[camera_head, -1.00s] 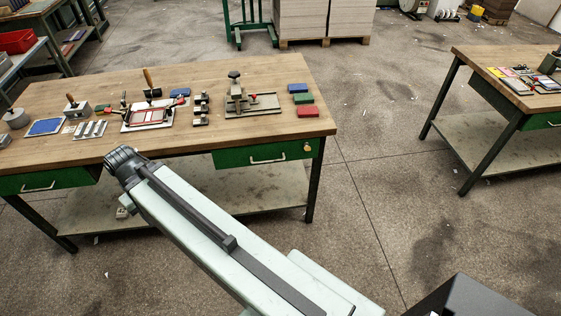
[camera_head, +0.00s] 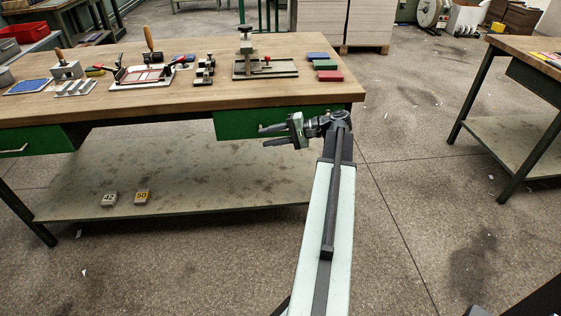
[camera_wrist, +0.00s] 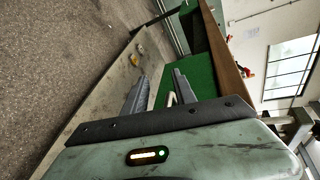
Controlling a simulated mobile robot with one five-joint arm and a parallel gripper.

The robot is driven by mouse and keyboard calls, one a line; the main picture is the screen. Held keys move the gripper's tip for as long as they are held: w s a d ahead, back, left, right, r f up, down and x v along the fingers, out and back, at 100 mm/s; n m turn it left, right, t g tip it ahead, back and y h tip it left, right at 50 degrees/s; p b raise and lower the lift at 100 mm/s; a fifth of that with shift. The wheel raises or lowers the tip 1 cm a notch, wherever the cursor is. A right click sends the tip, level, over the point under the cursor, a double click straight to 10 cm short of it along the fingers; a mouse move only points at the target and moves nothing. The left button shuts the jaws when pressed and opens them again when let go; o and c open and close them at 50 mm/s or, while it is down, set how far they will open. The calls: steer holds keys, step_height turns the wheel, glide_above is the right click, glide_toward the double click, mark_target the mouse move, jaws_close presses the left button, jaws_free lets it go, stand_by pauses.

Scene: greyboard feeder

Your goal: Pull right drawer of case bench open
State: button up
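The case bench (camera_head: 200,95) has a wooden top and two green drawers under its front edge. The right drawer (camera_head: 232,124) looks shut; my gripper hides part of its front in the head view. My gripper (camera_head: 264,136) is in front of that drawer, its two dark fingers apart and pointing left in the head view. In the wrist view, my gripper (camera_wrist: 158,80) is open, with the green drawer front (camera_wrist: 203,80) beyond it. The pale drawer handle (camera_wrist: 171,99) shows between the fingers, nearer the right one. I cannot tell whether they touch it.
The left drawer (camera_head: 40,138) has a pale handle. Two small numbered blocks, one grey (camera_head: 109,199) and one yellow (camera_head: 142,197), lie on the lower shelf (camera_head: 180,180). Tools and coloured boxes stand on the top. Another bench (camera_head: 530,95) is at the right. The floor between is clear.

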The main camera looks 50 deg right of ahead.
steer(key=s+d+m+t+h+b, duration=0.1)
steer(key=s+d+m+t+b, duration=0.2)
steer(key=s+d, duration=0.55)
steer(key=shift+n+t, duration=0.3)
steer(key=shift+n, duration=0.2)
steer(key=x, duration=0.3)
steer(key=d+x, duration=0.1)
steer(key=x, duration=0.4)
steer(key=shift+w, duration=0.65)
jaws_close()
